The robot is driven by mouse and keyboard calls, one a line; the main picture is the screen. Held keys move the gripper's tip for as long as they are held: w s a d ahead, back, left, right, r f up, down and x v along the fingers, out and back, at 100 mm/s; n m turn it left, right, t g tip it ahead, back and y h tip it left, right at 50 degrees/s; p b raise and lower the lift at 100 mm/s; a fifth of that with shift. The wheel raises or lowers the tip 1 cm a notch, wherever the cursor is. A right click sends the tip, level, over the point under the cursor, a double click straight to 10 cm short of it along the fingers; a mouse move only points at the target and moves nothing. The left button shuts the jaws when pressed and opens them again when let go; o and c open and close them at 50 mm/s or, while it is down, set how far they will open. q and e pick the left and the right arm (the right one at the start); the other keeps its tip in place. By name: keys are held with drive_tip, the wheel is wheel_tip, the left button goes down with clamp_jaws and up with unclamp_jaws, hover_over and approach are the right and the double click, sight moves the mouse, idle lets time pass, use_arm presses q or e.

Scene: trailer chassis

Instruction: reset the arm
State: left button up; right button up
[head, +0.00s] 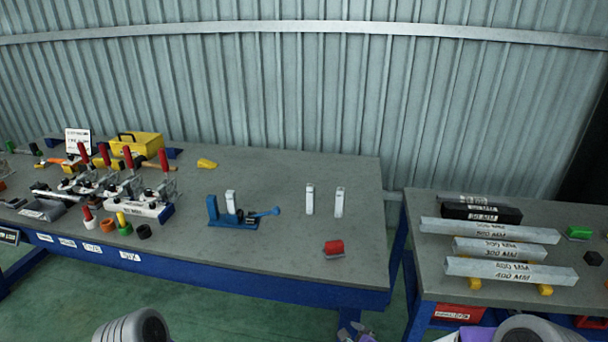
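A rounded grey ribbed part of mine (133,327) shows at the bottom left edge, and another (538,329) at the bottom right edge. They look like arm links, low in front of the tables. Whether anything is held is hidden.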

drive_tip(key=s+f+n+g+p, duration=0.2)
drive_tip(key=s+f+n+g, duration=0.2)
drive_tip(key=s+f+n, duration=0.3)
drive_tip(key=s+a+f+n+g+p, duration=0.1)
drive_tip(key=s+f+n+g, duration=0.3)
drive_tip(key=s+n, duration=1)
drive_tip(key=shift+a+f+g+y+p, duration=0.3)
drive_tip(key=shift+f+p, duration=0.3)
drive_tip(key=shift+f, duration=0.75)
